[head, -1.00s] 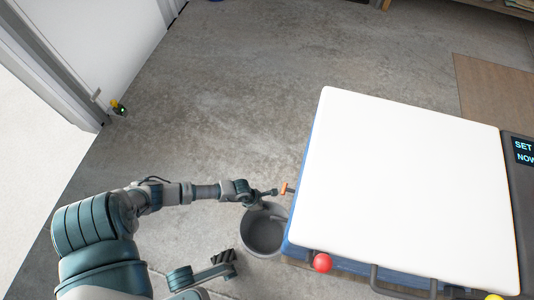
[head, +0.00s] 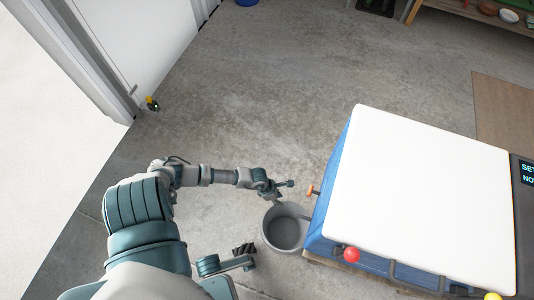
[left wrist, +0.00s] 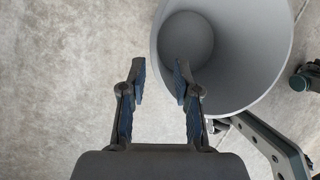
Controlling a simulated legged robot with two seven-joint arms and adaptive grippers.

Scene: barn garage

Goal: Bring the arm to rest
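My left arm reaches in from the left in the head view. Its gripper (head: 286,190) is above the floor, beside the upper rim of a grey bucket (head: 284,230). In the left wrist view the two fingers of this gripper (left wrist: 159,78) stand apart with nothing between them. The bucket (left wrist: 255,60) there lies beyond the fingers, and its rim overlaps the right finger.
A blue box with a white top (head: 430,190) stands right of the bucket, with an orange knob (head: 313,191) on its left side. A red ball (head: 352,255) shows at its front edge. The concrete floor (head: 270,110) behind the arm is clear.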

